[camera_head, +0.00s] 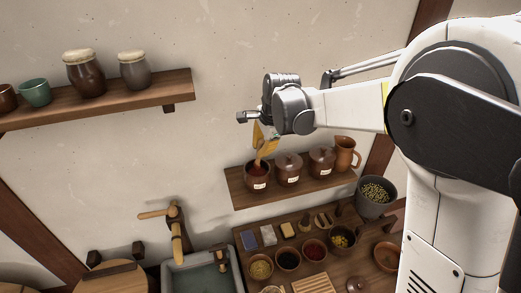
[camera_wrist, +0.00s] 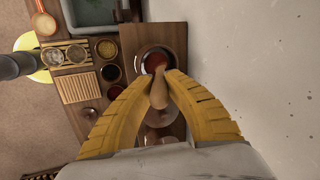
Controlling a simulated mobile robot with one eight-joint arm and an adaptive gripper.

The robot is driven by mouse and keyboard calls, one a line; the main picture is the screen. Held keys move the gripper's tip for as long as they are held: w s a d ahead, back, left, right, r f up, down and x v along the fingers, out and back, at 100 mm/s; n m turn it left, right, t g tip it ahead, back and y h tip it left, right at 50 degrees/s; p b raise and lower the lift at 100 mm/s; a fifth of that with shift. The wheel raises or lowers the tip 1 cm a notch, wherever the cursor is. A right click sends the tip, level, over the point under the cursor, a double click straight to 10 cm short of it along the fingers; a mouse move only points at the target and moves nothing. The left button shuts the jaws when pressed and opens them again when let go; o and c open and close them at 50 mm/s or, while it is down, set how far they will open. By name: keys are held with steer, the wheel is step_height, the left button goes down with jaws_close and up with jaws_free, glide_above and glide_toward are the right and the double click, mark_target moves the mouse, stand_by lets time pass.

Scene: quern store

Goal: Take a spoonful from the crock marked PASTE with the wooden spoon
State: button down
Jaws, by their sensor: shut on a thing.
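My gripper (camera_head: 261,142) is shut on the wooden spoon (camera_wrist: 158,92), which points down between the yellow fingers. An open brown crock (camera_head: 257,180) stands at the left end of the small wall shelf, with red stuff inside. It carries a white label, too small to read. The spoon's lower end reaches the crock's mouth and overlaps the red stuff (camera_wrist: 155,62) in the wrist view. How deep it sits in it I cannot tell. My gripper is just above this crock.
Two lidded brown crocks (camera_head: 288,170) (camera_head: 321,162) and a jug (camera_head: 346,153) stand to the right on the same shelf (camera_head: 236,186). Below are a counter with several bowls (camera_head: 314,249), a grey bucket (camera_head: 376,198) and a basin (camera_head: 190,272). The wall is close behind.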

steer(key=shift+r+p, duration=1.5)
steer(key=shift+r, duration=1.6)
steer(key=shift+s+f, duration=0.1)
steer(key=shift+f, duration=0.05)
